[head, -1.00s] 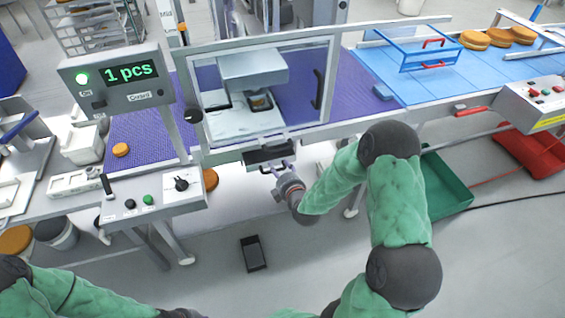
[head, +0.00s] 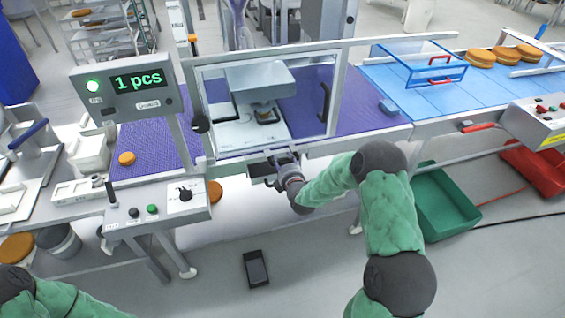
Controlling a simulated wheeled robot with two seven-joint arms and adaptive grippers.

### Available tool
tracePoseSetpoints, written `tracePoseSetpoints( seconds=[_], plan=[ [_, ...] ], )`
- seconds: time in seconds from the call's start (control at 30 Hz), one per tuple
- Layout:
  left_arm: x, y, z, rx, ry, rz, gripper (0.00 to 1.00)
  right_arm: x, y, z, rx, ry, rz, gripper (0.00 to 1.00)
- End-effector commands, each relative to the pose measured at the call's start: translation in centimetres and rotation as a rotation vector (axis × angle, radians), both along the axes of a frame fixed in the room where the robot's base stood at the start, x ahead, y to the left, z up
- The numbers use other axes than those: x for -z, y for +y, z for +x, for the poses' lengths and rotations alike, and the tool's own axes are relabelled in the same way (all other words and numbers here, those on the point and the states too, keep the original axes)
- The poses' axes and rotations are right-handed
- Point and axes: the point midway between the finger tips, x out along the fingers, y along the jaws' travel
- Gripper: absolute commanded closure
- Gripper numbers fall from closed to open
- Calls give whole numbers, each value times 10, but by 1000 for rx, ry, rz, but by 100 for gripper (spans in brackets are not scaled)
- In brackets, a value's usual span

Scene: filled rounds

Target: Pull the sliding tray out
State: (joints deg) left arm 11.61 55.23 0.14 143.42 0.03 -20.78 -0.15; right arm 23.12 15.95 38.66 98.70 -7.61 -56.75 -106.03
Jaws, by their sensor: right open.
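The sliding tray (head: 258,169) is a dark, shallow front at the near edge of the machine, below the clear guard window. Its right part and its handle are mostly hidden by my right gripper (head: 276,168). The right gripper is open, with its fingers at the tray's front around the handle area. I cannot tell whether they touch it. My left gripper is out of view; only part of my left arm shows at the lower left.
A display post (head: 128,84) reading "1 pcs" and a button box (head: 160,207) stand to the left. A green bin (head: 443,205) and a red bin (head: 535,168) lie right. A dark flat object (head: 256,268) lies on the floor. The floor before the tray is mostly clear.

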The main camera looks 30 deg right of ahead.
Motion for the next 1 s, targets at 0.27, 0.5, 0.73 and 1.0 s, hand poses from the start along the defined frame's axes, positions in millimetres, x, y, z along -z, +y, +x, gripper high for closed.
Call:
tracePoseSetpoints(
  seconds=[0.27,0.5,0.73,1.0],
  plan=[
    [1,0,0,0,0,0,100,1,-1,5,0,0,0,49],
    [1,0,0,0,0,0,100,1,-1,5,0,0,0,88],
    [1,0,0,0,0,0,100,1,-1,4,0,0,0,100],
    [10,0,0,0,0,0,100,2,-20,0,5,0,-2,100]
  ],
)
